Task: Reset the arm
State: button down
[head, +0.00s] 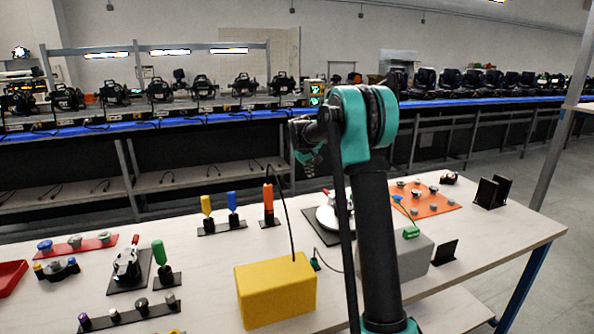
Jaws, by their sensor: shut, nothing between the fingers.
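My arm rises from the bottom edge, right of the middle, as a black link with a teal joint at its top. My gripper (311,168) shows small beyond the upper joint, to its left, over the far edge of the table (345,170). It is shut and empty, held up in the air, apart from everything on the table. The arm hides part of what lies behind it.
The table holds a yellow box (275,290), a grey box (405,255), an orange board (425,200), coloured-handled tools, a red tray (10,277) and black stands (492,191). Behind is a long blue-topped bench (200,121) with stage lights.

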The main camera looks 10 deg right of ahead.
jog(key=s+d+f+m+y, duration=0.1)
jog(key=s+f, duration=0.4)
jog(key=s, duration=1.2)
jog(key=s+f+m, duration=0.1)
jog(key=s+f, duration=0.4)
jog(key=s, duration=1.2)
jog(key=s+d+f+m+g+y, duration=0.1)
jog(key=s+f, duration=0.3)
jog(key=s, duration=1.3)
jog(key=shift+s+d+f+m+y, duration=0.25)
jog(key=shift+d+f+m+y, duration=0.05)
jog(key=shift+f, duration=0.1)
